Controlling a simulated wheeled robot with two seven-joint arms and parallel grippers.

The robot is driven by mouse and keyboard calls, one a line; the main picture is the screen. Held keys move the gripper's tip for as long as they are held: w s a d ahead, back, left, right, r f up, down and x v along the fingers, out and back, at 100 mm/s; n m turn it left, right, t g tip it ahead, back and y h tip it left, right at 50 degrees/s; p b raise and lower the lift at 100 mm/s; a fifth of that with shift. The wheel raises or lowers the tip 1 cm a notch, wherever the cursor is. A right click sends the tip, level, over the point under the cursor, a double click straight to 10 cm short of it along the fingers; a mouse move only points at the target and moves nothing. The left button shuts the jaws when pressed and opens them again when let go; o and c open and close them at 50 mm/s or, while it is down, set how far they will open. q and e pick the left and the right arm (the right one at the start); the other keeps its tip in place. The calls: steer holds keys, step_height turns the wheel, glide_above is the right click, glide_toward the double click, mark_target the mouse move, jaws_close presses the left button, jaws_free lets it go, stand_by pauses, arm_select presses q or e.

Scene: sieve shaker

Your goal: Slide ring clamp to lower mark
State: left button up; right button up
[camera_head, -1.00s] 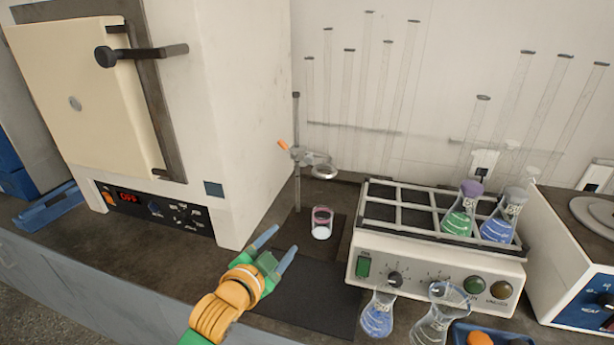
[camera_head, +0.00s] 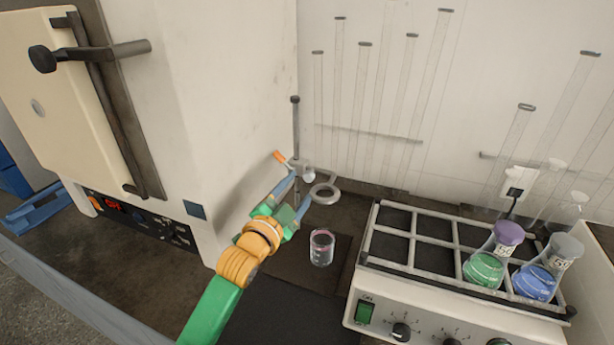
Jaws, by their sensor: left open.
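The ring clamp is on a thin upright rod (camera_head: 296,125) in the middle of the view. Its metal ring (camera_head: 325,194) points to the right and its orange-tipped handle (camera_head: 280,157) sticks out to the upper left. My left gripper (camera_head: 298,188) is open, with its blue fingertips near the clamp and rod. One fingertip overlaps the clamp's body and the other is by the ring; I cannot tell whether they touch. A small glass beaker (camera_head: 321,248) stands below the ring. No marks on the rod can be made out. My right gripper is not in view.
A large white oven (camera_head: 215,90) stands close on the left. A shaker with a metal rack (camera_head: 410,240) stands on the right, holding a green flask (camera_head: 486,266) and a blue flask (camera_head: 538,280). Tall glass tubes (camera_head: 365,110) stand along the back wall.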

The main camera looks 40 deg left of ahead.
mark_target(307, 178)
arm_select(q)
steer(key=w, duration=0.4)
steer(key=shift+w+a+f, duration=0.15)
steer(key=shift+w+a, duration=0.15)
steer(key=shift+a, duration=0.1)
steer(key=shift+s, duration=0.1)
jaws_close()
stand_by(0.9)
